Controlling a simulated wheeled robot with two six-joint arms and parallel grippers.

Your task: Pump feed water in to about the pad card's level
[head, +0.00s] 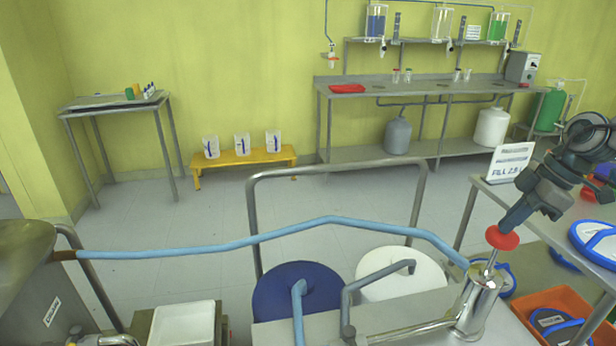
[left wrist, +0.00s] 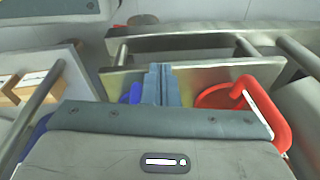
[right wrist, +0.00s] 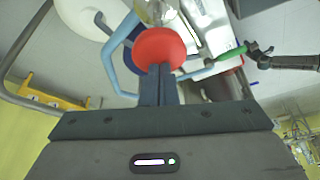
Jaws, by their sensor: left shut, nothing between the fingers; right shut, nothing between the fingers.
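A steel hand pump (head: 478,303) with a red knob (head: 502,238) on its rod stands at the front right; the rod shows above the body. My right gripper (head: 507,226) is shut and empty, its fingertips at the top of the knob. In the right wrist view the fingertips (right wrist: 158,70) meet the red knob (right wrist: 158,47); I cannot tell if they press on it. A white card (head: 511,163) reading FILL 2.8 L stands on the right bench. A light blue hose (head: 270,237) runs from the pump to a steel vessel (head: 22,275). My left gripper (left wrist: 160,70) is shut and empty. The water level is hidden.
A blue drum (head: 297,290) and a white drum (head: 400,272) stand below a steel rail (head: 340,167). An orange crate (head: 560,305) sits at lower right. In the left wrist view a red-handled thing (left wrist: 245,98) lies near the left fingers. The middle floor is clear.

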